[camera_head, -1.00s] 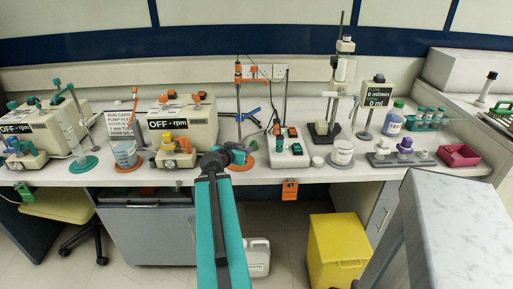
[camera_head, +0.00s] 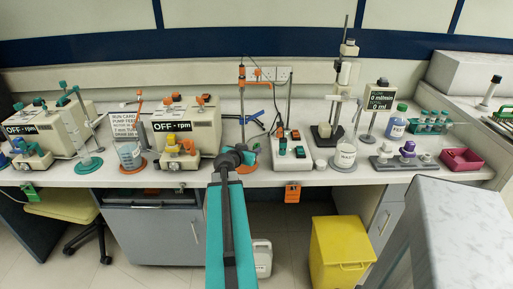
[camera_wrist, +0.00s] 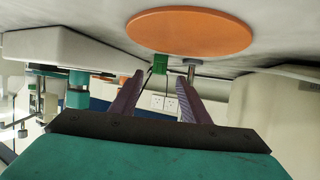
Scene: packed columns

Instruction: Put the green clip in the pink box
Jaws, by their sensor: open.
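The pink box (camera_head: 474,166) stands open on the bench at the right; I cannot see anything in it. My gripper (camera_wrist: 160,79) is open and empty, its two fingers pointing towards the stand with the orange round base (camera_wrist: 190,32). A small green piece (camera_wrist: 160,64), which looks like the green clip, shows beyond and between the fingertips, by the base's far edge and beside a metal rod. It is apart from the fingers. In the head view my arm covers this spot, so I cannot make out the clip there.
A pump unit marked OFF (camera_head: 186,140) stands left of my gripper, a white device with switches (camera_head: 292,163) to its right. A yellow bin (camera_head: 340,250) is on the floor.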

